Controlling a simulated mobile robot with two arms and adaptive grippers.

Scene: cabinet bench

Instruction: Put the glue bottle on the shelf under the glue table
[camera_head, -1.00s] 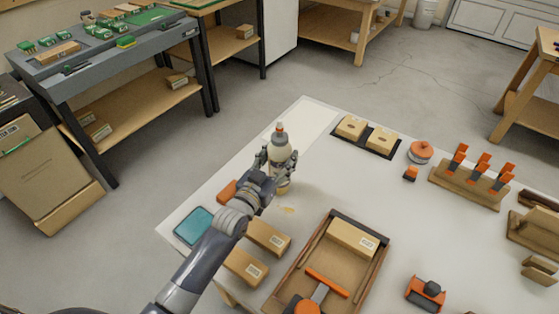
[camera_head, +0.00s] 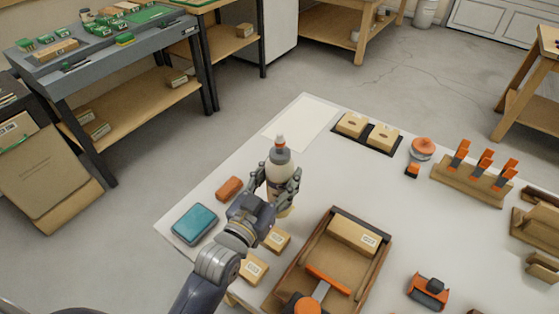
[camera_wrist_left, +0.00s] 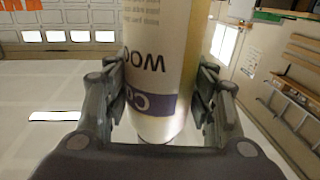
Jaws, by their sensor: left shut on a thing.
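The glue bottle (camera_head: 281,166) is cream with an orange and white tip, and stands upright in the head view. My left gripper (camera_head: 277,188) is shut around its body, with a finger on each side. In the left wrist view the bottle (camera_wrist_left: 158,70) fills the middle, with a "WOO" label and a purple band, between the two fingers. Its base looks raised off the tabletop. The white glue table (camera_head: 340,180) fills the lower right of the head view. The shelf under it is hidden by the tabletop. My right gripper is not in view.
A teal tablet (camera_head: 195,224) and an orange block (camera_head: 229,188) lie left of the gripper. A small carton (camera_head: 276,240) and a wooden tray (camera_head: 352,270) are close in front. A white sheet (camera_head: 300,122) behind the bottle is bare.

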